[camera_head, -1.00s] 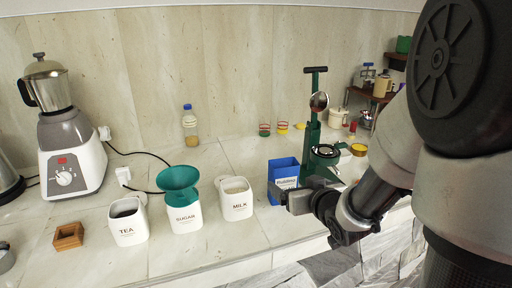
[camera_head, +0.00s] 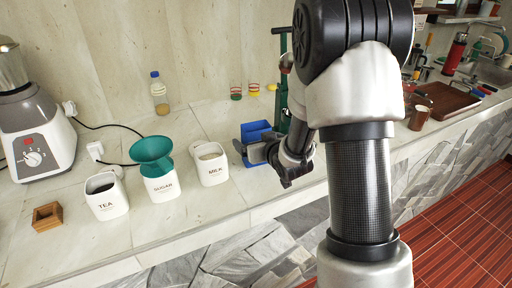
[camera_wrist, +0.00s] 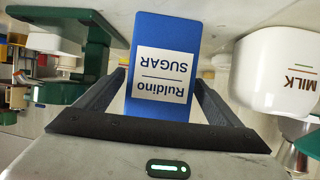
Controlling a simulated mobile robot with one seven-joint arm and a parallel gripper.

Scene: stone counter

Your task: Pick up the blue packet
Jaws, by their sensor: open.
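In the wrist view the packet (camera_wrist: 165,65) appears upside down with a white label reading "Ruldino SUGAR". My gripper (camera_head: 252,152) is open in front of the packet. In the wrist view the gripper (camera_wrist: 158,95) has one finger on each side of the packet's near end. I cannot tell whether the fingers touch it.
The milk canister (camera_head: 211,168) stands just left of the packet. A green press (camera_head: 283,85) stands close behind it. The sugar canister (camera_head: 161,188) with a teal funnel (camera_head: 152,152) and the tea canister (camera_head: 106,200) are farther left. The counter in front of the canisters is clear.

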